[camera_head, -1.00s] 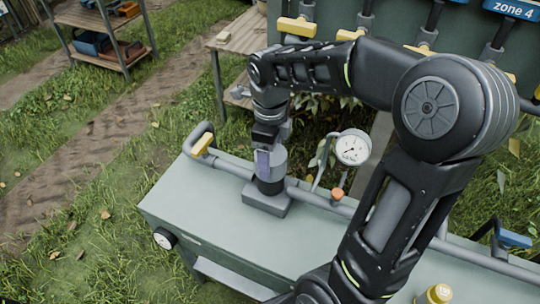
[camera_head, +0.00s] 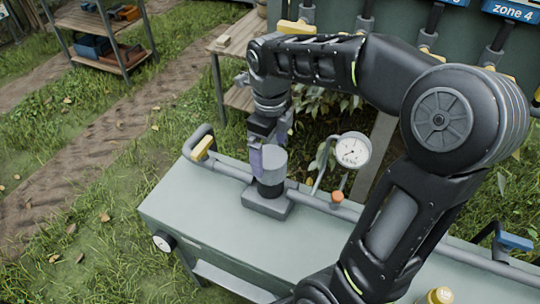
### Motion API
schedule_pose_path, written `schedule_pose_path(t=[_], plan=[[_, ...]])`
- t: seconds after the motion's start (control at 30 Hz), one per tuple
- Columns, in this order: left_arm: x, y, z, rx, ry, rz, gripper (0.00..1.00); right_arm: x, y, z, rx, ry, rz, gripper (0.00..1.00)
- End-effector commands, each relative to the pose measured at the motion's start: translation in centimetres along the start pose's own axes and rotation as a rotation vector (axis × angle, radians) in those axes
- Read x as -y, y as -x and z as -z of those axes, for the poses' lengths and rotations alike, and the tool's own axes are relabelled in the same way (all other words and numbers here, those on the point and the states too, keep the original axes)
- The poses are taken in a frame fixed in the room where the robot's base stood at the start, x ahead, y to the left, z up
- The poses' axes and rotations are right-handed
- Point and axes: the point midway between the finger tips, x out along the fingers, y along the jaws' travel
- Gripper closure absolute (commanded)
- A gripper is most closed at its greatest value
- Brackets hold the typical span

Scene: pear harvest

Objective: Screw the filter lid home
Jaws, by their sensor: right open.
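The filter stands upright on the green bench, with a grey lid (camera_head: 273,158) on top of a dark body (camera_head: 270,187) and a square grey base (camera_head: 267,201). My right gripper (camera_head: 258,158) reaches down from above, close against the left and back of the lid. It is open, with a pale purple-grey finger beside the lid; the other finger is mostly hidden. I cannot tell whether it touches the lid. My left gripper is not in view.
A pressure gauge (camera_head: 352,150) and an orange knob (camera_head: 337,197) stand right of the filter on the grey pipe. A yellow-handled valve (camera_head: 202,147) is at the left. The bench top (camera_head: 200,205) is clear in front. A yellow bottle (camera_head: 439,296) is at the lower right.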

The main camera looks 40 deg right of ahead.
Motion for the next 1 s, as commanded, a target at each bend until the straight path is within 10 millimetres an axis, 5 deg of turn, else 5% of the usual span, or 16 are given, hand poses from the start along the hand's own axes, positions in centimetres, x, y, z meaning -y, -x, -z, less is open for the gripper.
schedule_pose_path(t=[0.3,1.0], plan=[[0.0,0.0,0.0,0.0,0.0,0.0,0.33,0.0,4.5,-0.1,0.002,0.0,0.0,0.03],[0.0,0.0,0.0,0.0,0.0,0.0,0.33,0.0,4.8,0.0,0.0,0.0,-0.001,0.03]])
